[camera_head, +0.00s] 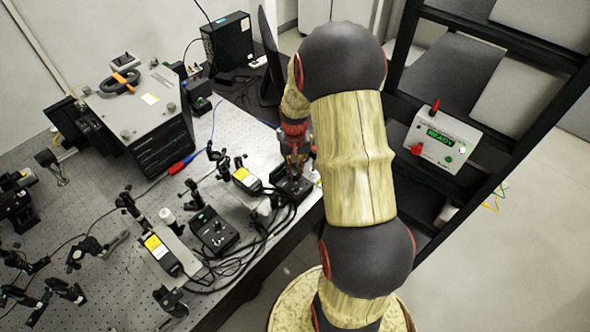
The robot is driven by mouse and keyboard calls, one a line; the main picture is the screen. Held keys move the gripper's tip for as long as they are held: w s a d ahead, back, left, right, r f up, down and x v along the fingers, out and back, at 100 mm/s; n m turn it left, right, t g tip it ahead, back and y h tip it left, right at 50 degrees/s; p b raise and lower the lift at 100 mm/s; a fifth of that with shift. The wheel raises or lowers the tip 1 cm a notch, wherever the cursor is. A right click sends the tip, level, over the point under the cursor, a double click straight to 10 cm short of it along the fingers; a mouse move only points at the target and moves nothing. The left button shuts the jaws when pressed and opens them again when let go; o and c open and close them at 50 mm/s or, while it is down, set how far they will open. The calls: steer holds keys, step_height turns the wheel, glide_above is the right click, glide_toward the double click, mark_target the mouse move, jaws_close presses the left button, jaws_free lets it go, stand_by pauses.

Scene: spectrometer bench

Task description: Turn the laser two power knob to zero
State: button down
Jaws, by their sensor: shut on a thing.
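My gripper (294,166) points down at the top of a black laser control box (290,190) near the right edge of the optical table. Its fingers are shut on a small knob on that box; the knob is mostly hidden by the fingers, and its setting cannot be read. A second black control box (214,232) stands to the left and nearer, with nothing touching it. A laser head with a yellow label (244,177) lies just left of the held box. Another yellow-labelled laser head (160,251) lies further left.
Black cables (262,236) loop in front of the boxes. Optics mounts crowd the left of the table. A grey box (148,103) stands at the back left. A white unit with a green READY display (440,138) sits on the black rack at right.

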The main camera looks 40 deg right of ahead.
mark_target(295, 173)
steer(key=shift+n, duration=0.9)
steer(key=shift+w, duration=0.1)
steer(key=c, duration=2.1)
jaws_free()
steer(key=shift+o, duration=0.2)
steer(key=shift+r, duration=0.15)
step_height(295, 173, up, 12)
